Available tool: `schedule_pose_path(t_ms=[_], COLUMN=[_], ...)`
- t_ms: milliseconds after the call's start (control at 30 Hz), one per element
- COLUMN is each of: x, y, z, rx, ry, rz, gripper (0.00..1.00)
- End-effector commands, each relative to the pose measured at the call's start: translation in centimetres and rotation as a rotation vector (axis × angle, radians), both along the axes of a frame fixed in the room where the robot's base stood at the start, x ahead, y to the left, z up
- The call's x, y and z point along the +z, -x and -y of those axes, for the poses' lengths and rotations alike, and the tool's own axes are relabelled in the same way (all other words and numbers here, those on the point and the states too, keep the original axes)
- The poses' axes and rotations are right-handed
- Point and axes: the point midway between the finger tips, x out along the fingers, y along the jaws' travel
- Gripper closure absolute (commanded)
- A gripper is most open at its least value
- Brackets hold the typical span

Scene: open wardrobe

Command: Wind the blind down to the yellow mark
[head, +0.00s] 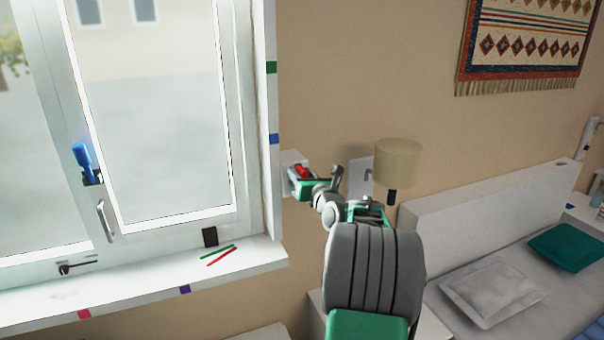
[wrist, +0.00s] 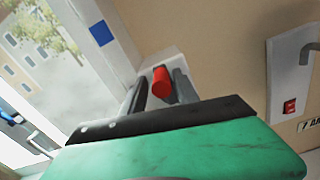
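A red knob (wrist: 161,82) shows between the two fingers of my gripper (wrist: 160,88) in the wrist view. The right finger looks very close to it, and a narrow gap seems to show on the left. I cannot tell whether the fingers press on it. In the head view the red knob (head: 302,170) is at a pale plate (head: 292,158) on the wall right of the window, with my gripper (head: 305,178) around or beside it. No blind cloth and no yellow mark show. A green mark (head: 271,67) and a blue mark (head: 274,139) are on the window's right side.
The window has a blue handle (head: 83,162). The sill (head: 140,300) carries pink and purple marks and thin green and red strips (head: 220,254). A lamp (head: 398,162) and a bed (head: 495,215) stand at right. A wall panel with a red switch (wrist: 289,107) is nearby.

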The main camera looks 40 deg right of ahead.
Motion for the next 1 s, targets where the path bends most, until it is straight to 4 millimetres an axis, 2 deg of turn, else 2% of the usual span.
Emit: schedule_pose_path(t_ms=[100,367,733,833,1000], x=[0.2,0.3,0.1,0.2,0.3], y=[0.1,0.4,6.7,7.5,7.6], z=[0.2,0.2,-1.7,-2.0,-2.1], rx=[-0.003,-0.005,-0.005,-0.003,-0.002], ry=[0.003,0.006,0.006,0.005,0.004], rz=[0.003,0.005,0.005,0.004,0.004], gripper=[0.55,0.55,0.55,0.55,0.55])
